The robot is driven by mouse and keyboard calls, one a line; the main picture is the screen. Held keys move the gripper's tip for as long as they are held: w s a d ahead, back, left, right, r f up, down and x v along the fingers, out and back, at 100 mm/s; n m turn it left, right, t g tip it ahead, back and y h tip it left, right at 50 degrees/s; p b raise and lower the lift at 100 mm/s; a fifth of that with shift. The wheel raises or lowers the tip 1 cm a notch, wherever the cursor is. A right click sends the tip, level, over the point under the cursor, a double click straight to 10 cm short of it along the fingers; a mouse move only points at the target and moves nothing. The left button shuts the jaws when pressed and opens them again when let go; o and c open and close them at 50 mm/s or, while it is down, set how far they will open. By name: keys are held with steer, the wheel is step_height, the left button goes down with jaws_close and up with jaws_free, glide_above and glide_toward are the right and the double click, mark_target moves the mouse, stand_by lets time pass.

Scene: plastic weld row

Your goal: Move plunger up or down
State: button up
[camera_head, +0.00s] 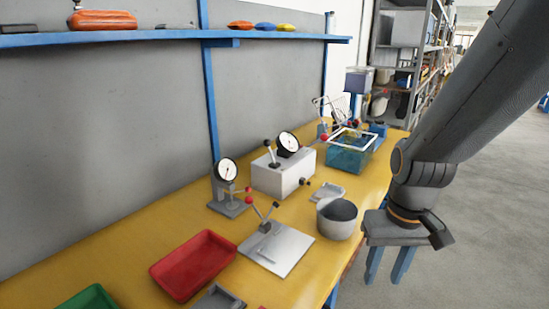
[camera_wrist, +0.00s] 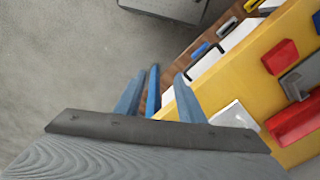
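My gripper (camera_head: 384,279) hangs off the bench's right edge, over the floor, with its two blue fingers apart and nothing between them. In the wrist view its fingers (camera_wrist: 158,80) are also apart. No part is clearly recognisable as the plunger. A dial gauge on a small grey stand (camera_head: 229,206) has a lever with a red knob (camera_head: 249,200). Behind it, a white box (camera_head: 284,178) carries another dial (camera_head: 288,142) and a dark-knobbed lever (camera_head: 268,146). A flat light plate with levers (camera_head: 277,249) lies in front. My gripper is apart from all of these.
A grey pot (camera_head: 337,219) stands at the bench edge closest to my gripper. A red tray (camera_head: 194,264), a green tray (camera_head: 88,299) and a blue-tinted clear bin (camera_head: 349,153) share the yellow bench (camera_head: 120,247). A blue shelf (camera_head: 170,36) runs above. The floor at right is clear.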

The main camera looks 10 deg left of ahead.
steer(key=w+a+r+n+p, duration=0.3)
steer(key=w+a, duration=0.3)
steer(key=w, duration=0.4)
steer(key=n+t+y+p, duration=0.3)
steer(key=n+p, duration=0.4)
steer(key=n, duration=0.4)
glide_toward(249, 190)
steer(key=shift+w+a+p+x, duration=0.15)
steer(key=shift+p+x, duration=0.45)
steer(key=shift+x, duration=1.4)
steer(key=shift+w+a+p+x, duration=0.15)
steer(key=shift+p+x, duration=0.4)
steer(key=shift+x, duration=1.45)
steer(key=shift+d+r, duration=0.1)
steer(key=shift+r, duration=0.1)
